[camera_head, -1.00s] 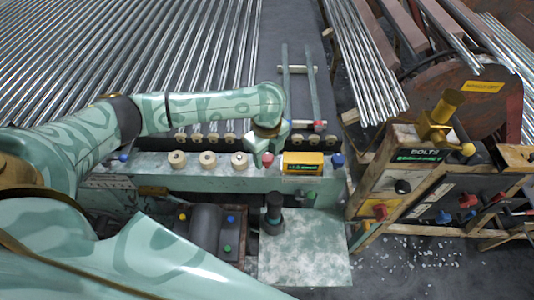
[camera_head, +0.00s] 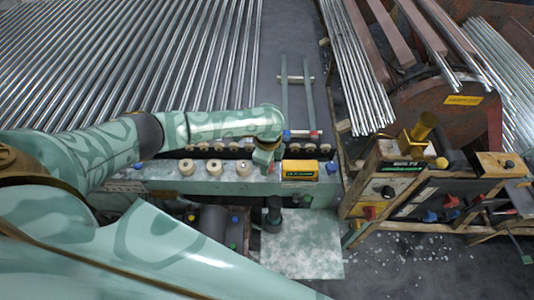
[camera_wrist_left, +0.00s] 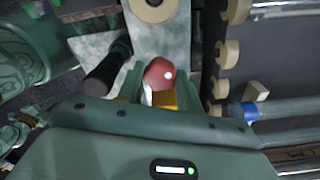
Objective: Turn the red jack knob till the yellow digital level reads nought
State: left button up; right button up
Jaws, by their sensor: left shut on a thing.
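The yellow digital level (camera_head: 300,170) lies on the green bench rail just right of my left gripper. Its dark display shows greenish marks too small to read. My left gripper (camera_head: 266,164) points down at the rail. In the left wrist view, the round red jack knob (camera_wrist_left: 159,74) sits between the fingers of my left gripper (camera_wrist_left: 155,84), which is shut on it. A yellow piece (camera_wrist_left: 165,100), probably the level, shows just below the knob there. In the head view the knob is mostly hidden by the gripper. My right gripper is in neither view.
Pale rollers (camera_head: 215,168) line the rail left of the gripper. A blue knob (camera_head: 331,168) stands right of the level. A dark upright post (camera_head: 273,212) stands in front. A wooden control stand (camera_head: 385,185) is at right.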

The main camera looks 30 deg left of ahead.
pick_arm(q)
jog(key=n+p, duration=0.2)
jog(key=p, duration=0.1)
jog(key=n+p, duration=0.3)
jog(key=shift+r+n, duration=0.2)
jog(key=shift+n, duration=0.1)
jog(key=n+p, duration=0.2)
jog(key=n, duration=0.1)
jog(key=shift+f+n, duration=0.1)
jog(key=shift+n, duration=0.2)
jog(key=n+p, duration=0.1)
jog(key=n, duration=0.2)
jog(key=shift+f+n+p, duration=0.1)
jog(key=shift+n+p, duration=0.5)
jog(key=shift+n, duration=0.8)
jog(key=o, duration=1)
